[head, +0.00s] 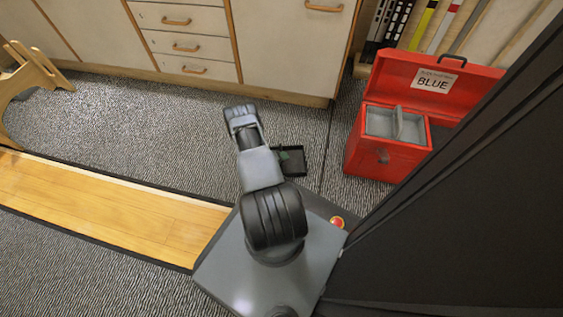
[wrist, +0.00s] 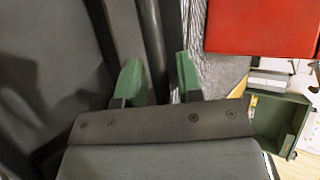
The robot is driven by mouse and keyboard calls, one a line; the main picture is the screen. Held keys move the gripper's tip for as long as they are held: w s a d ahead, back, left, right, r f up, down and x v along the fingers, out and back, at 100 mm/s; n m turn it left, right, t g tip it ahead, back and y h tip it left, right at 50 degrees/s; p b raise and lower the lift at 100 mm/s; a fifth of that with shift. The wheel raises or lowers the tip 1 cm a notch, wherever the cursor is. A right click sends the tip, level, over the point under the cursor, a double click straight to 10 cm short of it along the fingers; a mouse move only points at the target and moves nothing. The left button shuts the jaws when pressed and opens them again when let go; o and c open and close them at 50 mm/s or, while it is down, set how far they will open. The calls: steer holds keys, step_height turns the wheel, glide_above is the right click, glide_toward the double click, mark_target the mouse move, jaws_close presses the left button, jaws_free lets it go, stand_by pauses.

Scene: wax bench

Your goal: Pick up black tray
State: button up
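The black tray (head: 294,164) lies low on the grey floor in the head view, just right of my arm, which hides its left part. A small green patch shows over it; I cannot tell whether this is a fingertip or something in the tray. In the wrist view my gripper (wrist: 160,78) has two green fingertips standing apart. A dark bar runs up between and beyond them, with a gap beside the right finger. I cannot tell whether this bar is the tray's edge or whether it is touched.
A red toolbox (head: 388,150) marked BLUE stands open to the right. Cabinets (head: 185,40) line the back. A wooden stand (head: 28,78) is at the far left. A green open box (wrist: 278,122) shows at right in the wrist view.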

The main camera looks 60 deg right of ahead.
jaws_close()
stand_by(0.4)
